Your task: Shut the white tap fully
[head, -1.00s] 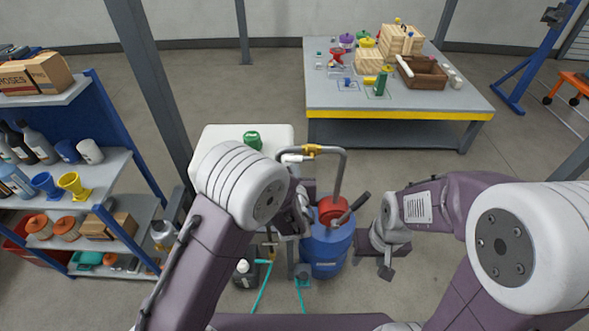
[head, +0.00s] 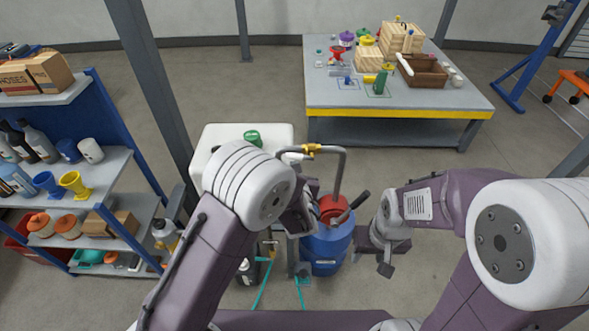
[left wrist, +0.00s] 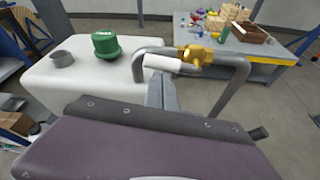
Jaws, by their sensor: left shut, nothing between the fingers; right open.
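The white tap handle (left wrist: 163,63) sticks out left from a brass valve body (left wrist: 196,55) on a grey bent pipe. In the left wrist view it lies nearly along the pipe, slightly tilted. In the head view the brass body (head: 311,149) shows above my left arm, but I cannot make out the white handle clearly there. My left gripper (left wrist: 163,80) is shut and empty, its fingertips just below the handle in the picture; I cannot tell whether they touch. In the head view my left arm mostly hides it. My right gripper (head: 386,269) is open, low beside the blue drum.
A white tank (head: 222,134) with a green cap (head: 253,138) stands behind the left arm. A blue drum (head: 328,247) with a red top (head: 333,207) stands below the pipe. A loaded workbench (head: 400,115) is at the back; a shelf (head: 105,160) stands left.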

